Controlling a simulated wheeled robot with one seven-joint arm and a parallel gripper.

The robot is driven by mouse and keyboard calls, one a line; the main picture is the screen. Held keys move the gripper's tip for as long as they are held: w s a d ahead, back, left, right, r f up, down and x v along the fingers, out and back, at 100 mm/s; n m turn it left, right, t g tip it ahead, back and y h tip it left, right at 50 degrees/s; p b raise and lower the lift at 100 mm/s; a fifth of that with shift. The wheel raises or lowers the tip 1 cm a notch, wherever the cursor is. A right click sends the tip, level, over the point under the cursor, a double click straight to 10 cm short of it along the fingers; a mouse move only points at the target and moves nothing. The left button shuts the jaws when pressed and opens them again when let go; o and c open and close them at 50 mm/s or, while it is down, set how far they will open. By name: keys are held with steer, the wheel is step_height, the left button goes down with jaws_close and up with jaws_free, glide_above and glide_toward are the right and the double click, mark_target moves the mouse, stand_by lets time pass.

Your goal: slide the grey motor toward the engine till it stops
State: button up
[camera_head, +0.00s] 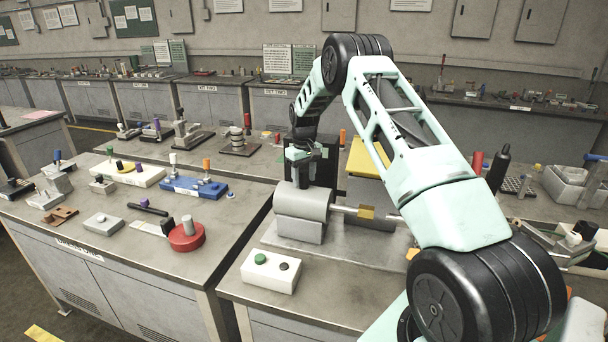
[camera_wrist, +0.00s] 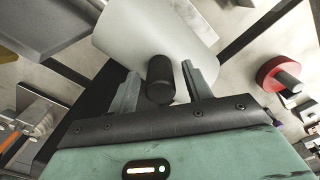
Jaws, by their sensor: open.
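The grey motor (camera_head: 300,204) is a light grey cylinder on a grey base, on the near right bench. In the wrist view the motor (camera_wrist: 130,32) shows its smooth side and a black round knob (camera_wrist: 160,72). My gripper (camera_wrist: 160,80) is open, with one finger on either side of the knob; I cannot tell whether either touches it. In the head view my gripper (camera_head: 299,154) is over the motor, its fingertips hard to make out. A block with a yellow top (camera_head: 368,160), perhaps the engine, stands behind and right, partly hidden by my arm.
A shaft with a brass-coloured piece (camera_head: 366,212) runs right from the motor. A red round part (camera_head: 187,238) and a blue fixture (camera_head: 194,188) are on the left bench. A gap separates the benches.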

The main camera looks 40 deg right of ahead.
mark_target(320, 190)
jaws_close()
steer(key=shift+s+d+b, duration=0.3)
steer(key=shift+s+d, duration=0.15)
steer(key=shift+s, duration=0.3)
steer(key=shift+s+d+b, duration=0.25)
steer(key=shift+s+d, duration=0.25)
steer(key=shift+s, duration=0.3)
steer(key=shift+s+d+b, duration=0.3)
steer(key=shift+s+d, duration=0.15)
steer(key=shift+s, duration=0.3)
jaws_free()
steer(key=shift+s+d, duration=0.1)
steer(key=shift+r, duration=0.5)
step_height(320, 190, up, 16)
steer(key=b, duration=0.4)
steer(key=shift+r, duration=0.25)
